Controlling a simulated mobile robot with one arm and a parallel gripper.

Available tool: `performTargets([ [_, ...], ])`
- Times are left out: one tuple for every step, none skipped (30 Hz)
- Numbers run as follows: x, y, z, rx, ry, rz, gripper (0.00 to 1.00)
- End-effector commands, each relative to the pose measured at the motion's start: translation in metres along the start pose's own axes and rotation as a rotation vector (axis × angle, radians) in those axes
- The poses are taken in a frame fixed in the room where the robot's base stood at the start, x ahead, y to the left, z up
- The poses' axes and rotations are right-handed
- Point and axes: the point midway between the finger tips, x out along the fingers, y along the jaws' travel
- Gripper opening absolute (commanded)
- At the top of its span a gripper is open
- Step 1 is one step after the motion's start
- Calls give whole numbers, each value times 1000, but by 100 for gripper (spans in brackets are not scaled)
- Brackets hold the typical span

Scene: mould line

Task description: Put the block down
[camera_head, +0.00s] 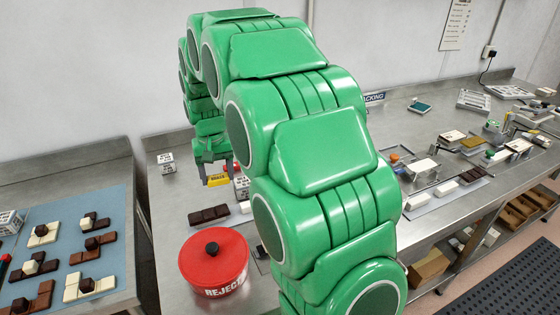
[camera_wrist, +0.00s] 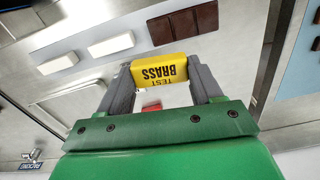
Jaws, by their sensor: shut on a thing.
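My gripper (camera_wrist: 160,88) is shut on a yellow block (camera_wrist: 160,66) marked "TEST BRASS". The block sits between the two grey fingers, near their tips. In the head view, my gripper (camera_head: 213,172) hangs over the middle bench, and part of the yellow block (camera_head: 218,181) shows at its fingers. My green arm covers much of the bench to its right. Whether the block touches the bench or is held above it, I cannot tell.
A red lidded tub (camera_head: 213,260) marked "REJECT" stands in front, with a dark brown bar (camera_head: 208,214) behind it. A white printed cube (camera_head: 167,162) is at the left. Chocolate pieces lie on a blue mat (camera_head: 60,205). Bare steel (camera_head: 172,203) shows left of the bar.

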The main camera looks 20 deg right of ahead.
Motion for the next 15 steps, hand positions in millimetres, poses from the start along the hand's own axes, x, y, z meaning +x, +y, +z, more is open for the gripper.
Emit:
performTargets([
  [0,12,-7,0,0,0,36],
  [-1,20,-10,-3,0,0,36],
  [-1,31,-15,-7,-1,0,36],
  [-1,40,-19,-11,-2,0,36],
  [-1,48,-22,-15,-2,0,36],
  [-2,60,-28,-19,-2,0,36],
  [-2,68,-32,-25,-1,0,36],
  [-2,77,-35,-28,0,0,36],
  [-3,89,-40,-33,1,0,36],
  [-3,98,-43,-37,1,0,36],
  [-3,107,-45,-41,0,0,36],
  [-3,120,-49,-46,0,0,36],
  [-3,129,-51,-51,0,0,36],
  [-4,138,-53,-53,0,0,36],
  [-4,150,-56,-59,0,0,36],
])
